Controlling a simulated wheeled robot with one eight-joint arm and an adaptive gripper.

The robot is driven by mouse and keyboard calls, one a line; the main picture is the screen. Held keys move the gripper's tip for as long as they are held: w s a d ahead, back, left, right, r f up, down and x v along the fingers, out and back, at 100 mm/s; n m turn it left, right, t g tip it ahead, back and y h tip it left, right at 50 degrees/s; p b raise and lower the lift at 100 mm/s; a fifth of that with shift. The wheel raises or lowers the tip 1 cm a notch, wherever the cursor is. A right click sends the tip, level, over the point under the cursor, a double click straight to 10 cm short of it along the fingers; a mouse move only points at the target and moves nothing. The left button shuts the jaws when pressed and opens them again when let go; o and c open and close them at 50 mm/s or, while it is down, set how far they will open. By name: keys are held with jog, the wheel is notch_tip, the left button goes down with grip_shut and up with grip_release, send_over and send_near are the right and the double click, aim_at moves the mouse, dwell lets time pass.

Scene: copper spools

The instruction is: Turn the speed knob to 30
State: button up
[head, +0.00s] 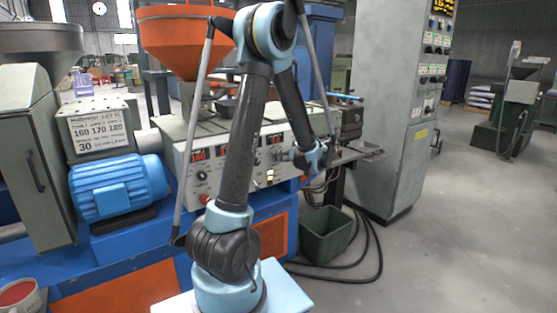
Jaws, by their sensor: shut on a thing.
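The control panel (188,186) is a pale box front on the blue machine, with red digit displays, small knobs and buttons. The left display (197,155) seems to read 160; another red display (275,140) is on the right, its digits too small to read surely. My gripper (281,155) is at the panel's right part, below that display, shut on what appears to be the speed knob. The knob is hidden by the gripper, so its pointer and setting cannot be read. My arm covers the middle of the panel.
An orange hopper (183,40) stands above the panel.

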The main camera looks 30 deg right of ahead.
jog(key=shift+d+f+m+t+y, duration=0.15)
jog(key=shift+m+t+y, duration=0.55)
jog(key=shift+m, duration=1.35)
jog(key=shift+f+m+t+y, duration=0.1)
jog(key=shift+m+t+y, duration=0.25)
jog(key=shift+m+y, duration=1.25)
jog(key=shift+d+f+m+t+y, duration=0.15)
jog(key=shift+m+t+y, duration=0.3)
jog(key=shift+m, duration=2.4)
jog(key=o, duration=1.1)
jog(key=shift+c, duration=0.2)
